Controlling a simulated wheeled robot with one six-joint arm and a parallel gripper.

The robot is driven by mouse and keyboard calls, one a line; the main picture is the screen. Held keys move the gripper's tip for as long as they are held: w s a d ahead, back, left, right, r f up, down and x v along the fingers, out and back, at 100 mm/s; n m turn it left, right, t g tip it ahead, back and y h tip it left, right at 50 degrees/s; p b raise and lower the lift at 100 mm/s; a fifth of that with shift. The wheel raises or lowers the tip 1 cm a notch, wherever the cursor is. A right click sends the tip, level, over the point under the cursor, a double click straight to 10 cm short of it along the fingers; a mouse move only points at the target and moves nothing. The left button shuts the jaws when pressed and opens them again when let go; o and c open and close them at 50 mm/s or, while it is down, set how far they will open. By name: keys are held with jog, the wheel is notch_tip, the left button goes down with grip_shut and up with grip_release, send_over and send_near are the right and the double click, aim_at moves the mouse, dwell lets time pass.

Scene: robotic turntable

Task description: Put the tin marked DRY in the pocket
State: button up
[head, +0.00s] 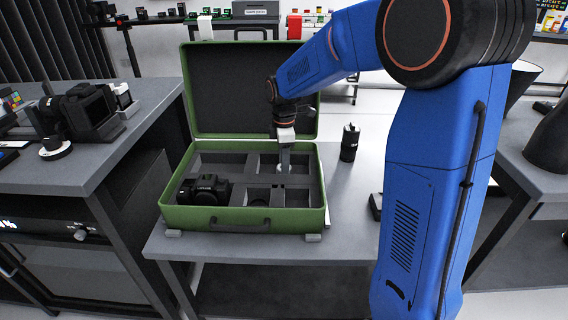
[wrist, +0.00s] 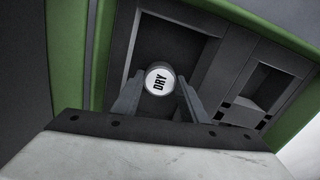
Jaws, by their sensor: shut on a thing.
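The tin marked DRY (wrist: 159,80) has a round white lid with black letters, seen face-on in the wrist view. My gripper (wrist: 158,88) is shut on it, one finger on each side. In the head view my gripper (head: 283,168) points down into the open green case (head: 240,219), toward the right part of its dark insert. A rectangular pocket (wrist: 168,48) of the insert lies behind the tin in the wrist view. I cannot tell how deep the tin sits relative to the pocket's rim.
A black camera (head: 204,189) lies in the case's front-left compartment. The raised lid (head: 237,85) stands behind. A black cylinder (head: 349,142) stands on the grey table (head: 350,205) right of the case. A side bench with camera gear (head: 86,110) is at left.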

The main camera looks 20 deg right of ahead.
jog(key=o, duration=1)
jog(key=shift+o, duration=0.2)
notch_tip(320, 180, up, 12)
jog(key=f, duration=0.1)
jog(key=s+d+r+m+t, duration=0.1)
jog(key=s+d+r+m, duration=0.25)
jog(key=s, duration=0.55)
jog(key=s+d+f+m+t, duration=0.1)
jog(key=s+m, duration=0.5)
jog(key=s, duration=0.6)
jog(key=s+d+f+m+t, duration=0.2)
jog(key=s+f+m, duration=0.4)
jog(key=s, duration=0.6)
jog(key=shift+d+m+t, duration=0.3)
jog(key=shift+m+t, duration=0.05)
jog(key=shift+t, duration=0.15)
jog(key=shift+s, duration=0.1)
